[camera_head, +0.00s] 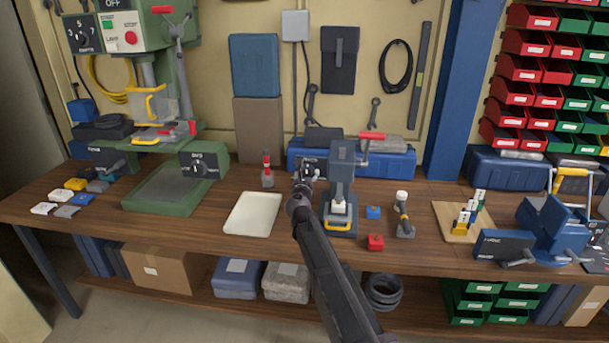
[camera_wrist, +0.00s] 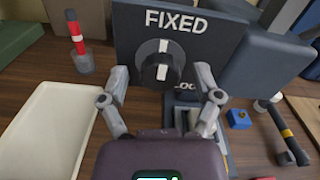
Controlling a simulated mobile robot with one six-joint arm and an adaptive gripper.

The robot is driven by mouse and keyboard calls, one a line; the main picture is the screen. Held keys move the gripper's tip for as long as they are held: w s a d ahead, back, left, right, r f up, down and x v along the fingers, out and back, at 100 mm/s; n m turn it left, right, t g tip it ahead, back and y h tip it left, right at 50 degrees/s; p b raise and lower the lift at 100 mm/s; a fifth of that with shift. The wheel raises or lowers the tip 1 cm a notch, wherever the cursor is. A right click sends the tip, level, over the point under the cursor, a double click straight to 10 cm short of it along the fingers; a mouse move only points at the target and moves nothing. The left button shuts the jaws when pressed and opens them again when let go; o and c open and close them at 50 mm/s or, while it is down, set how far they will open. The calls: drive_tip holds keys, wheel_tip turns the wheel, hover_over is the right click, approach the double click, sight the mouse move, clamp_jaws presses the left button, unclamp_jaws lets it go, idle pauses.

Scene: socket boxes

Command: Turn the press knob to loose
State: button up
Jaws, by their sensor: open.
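The press (camera_head: 343,160) is a dark blue-grey machine at the middle of the bench, with a yellow handle at its base. Its dark panel (camera_wrist: 215,42) fills the upper middle of the wrist view, with "FIXED" above the round black knob (camera_wrist: 158,66). The knob has white marks on its face, one of them at the top towards "FIXED". A second label below is partly hidden; only "LO" and part of a letter show. My gripper (camera_wrist: 162,77) is open, its fingers apart on either side of the knob's front. I cannot tell if they touch it.
A white tray (camera_head: 253,214) lies left of the press, with a red-topped tool (camera_head: 267,171) behind it. Right of the press are a blue block (camera_head: 373,212), a red block (camera_head: 375,242) and a white-topped tool (camera_head: 403,214). A green drill press (camera_head: 175,190) stands further left.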

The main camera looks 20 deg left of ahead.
clamp_jaws()
drive_tip(key=shift+a, duration=0.15)
drive_tip(key=shift+m, duration=0.4)
drive_tip(key=m, duration=1.1)
drive_tip(key=shift+m, duration=0.4)
drive_tip(key=m, duration=1.1)
